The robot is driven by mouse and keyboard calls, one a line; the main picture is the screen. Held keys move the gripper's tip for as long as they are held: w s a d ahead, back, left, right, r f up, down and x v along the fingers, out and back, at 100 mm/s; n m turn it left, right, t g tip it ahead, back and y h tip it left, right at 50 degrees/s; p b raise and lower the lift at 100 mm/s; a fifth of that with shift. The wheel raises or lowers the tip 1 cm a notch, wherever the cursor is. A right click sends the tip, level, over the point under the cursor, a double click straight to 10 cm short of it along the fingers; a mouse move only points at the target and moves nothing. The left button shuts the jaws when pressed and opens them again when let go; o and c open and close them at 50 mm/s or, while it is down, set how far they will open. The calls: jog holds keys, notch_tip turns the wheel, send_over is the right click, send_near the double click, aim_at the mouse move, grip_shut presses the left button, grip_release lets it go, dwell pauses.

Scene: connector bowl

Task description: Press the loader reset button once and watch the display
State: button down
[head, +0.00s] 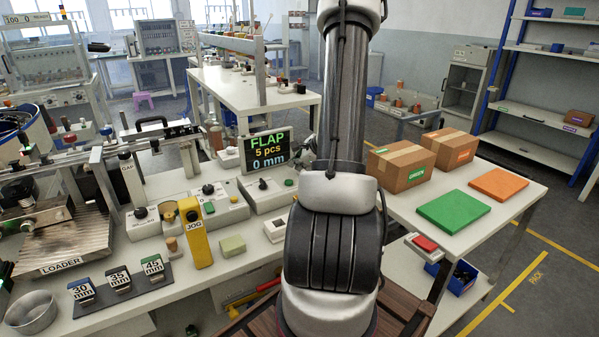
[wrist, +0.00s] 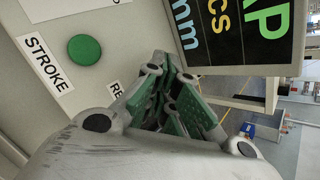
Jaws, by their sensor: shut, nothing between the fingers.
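The dark display (head: 265,151) stands tilted on the bench and reads "FLAP 5 pcs 0 mm". Part of it also shows upper right in the wrist view (wrist: 222,40). In the wrist view, a round green button (wrist: 85,50) sits on a pale panel beside a "STROKE" label (wrist: 44,62). A second label beginning "RE" (wrist: 116,89) is partly hidden behind my fingers; no button beside it is visible. My gripper (wrist: 168,65) is shut and empty, its green-padded fingers close to the panel. I cannot tell whether it touches. The head view does not show the gripper.
Grey control boxes (head: 219,209) with knobs stand left of my arm. A yellow JOG post (head: 195,235) and the loader (head: 62,262) stand farther left. Cardboard boxes (head: 401,165), a green panel (head: 452,212) and an orange panel (head: 498,185) lie on the right table.

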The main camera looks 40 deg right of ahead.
aim_at(297, 175)
jog(key=shift+f, duration=0.25)
dwell(0.4)
jog(key=shift+r, duration=0.95)
jog(key=shift+r, duration=0.1)
notch_tip(297, 175, up, 5)
jog(key=shift+f, duration=0.1)
jog(key=shift+a, duration=0.1)
dwell(0.8)
